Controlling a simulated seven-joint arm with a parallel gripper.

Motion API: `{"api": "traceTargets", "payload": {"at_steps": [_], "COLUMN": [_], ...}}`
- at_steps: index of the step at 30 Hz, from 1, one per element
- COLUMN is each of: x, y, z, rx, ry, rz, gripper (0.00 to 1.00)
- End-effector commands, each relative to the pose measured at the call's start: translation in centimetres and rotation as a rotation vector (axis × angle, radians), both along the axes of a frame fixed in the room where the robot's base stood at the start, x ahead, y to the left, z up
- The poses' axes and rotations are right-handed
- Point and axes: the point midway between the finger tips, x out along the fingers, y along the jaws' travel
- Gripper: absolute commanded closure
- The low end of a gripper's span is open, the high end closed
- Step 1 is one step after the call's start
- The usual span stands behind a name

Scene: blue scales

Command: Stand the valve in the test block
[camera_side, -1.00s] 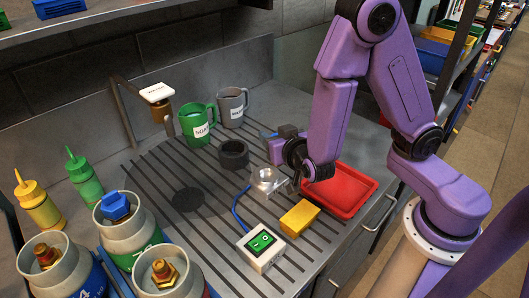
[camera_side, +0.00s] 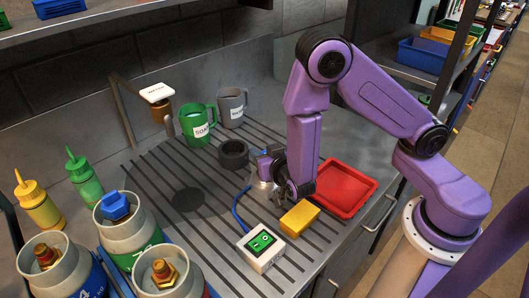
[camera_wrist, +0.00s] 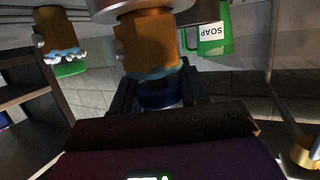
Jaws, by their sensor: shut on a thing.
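My gripper (camera_side: 268,153) is low over the silver test block (camera_side: 261,186), with the purple hand in front of it. In the wrist view its dark fingers (camera_wrist: 158,93) are shut on the valve's blue cap. The valve's brass hex body (camera_wrist: 148,47) shows beyond the fingers. That view looks upside down, and the silver metal (camera_wrist: 130,8) at its top edge is at the lower end of the brass body. I cannot tell whether the valve is seated in the block. In the side view the brass body is hidden by the hand.
A yellow block (camera_side: 300,217), a switch box (camera_side: 261,247) with a blue cable and a red tray (camera_side: 345,190) stand close by. A dark ring (camera_side: 233,154), a green SOAP mug (camera_side: 197,125) and a grey mug (camera_side: 231,105) are behind.

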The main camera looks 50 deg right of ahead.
Motion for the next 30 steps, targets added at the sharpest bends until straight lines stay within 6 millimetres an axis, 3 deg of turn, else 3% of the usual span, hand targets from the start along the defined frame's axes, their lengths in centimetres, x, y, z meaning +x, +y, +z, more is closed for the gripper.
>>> {"api": "traceTargets", "payload": {"at_steps": [8, 9, 10, 11, 23, 30], "x": [0.0, 0.0, 0.0, 0.0, -0.2, -3.8], "y": [0.0, 0.0, 0.0, 0.0, 0.1, 1.9], "z": [-0.3, -0.3, -0.3, -0.3, 0.1, 1.3], "rx": [-0.001, 0.001, 0.001, 0.001, 0.001, 0.000], "ry": [-0.001, 0.000, 0.000, 0.000, 0.000, 0.001], "rz": [-0.001, -0.001, -0.001, -0.001, 0.002, 0.009], "gripper": [1.00, 0.44, 0.34, 0.31, 0.31, 0.31]}}
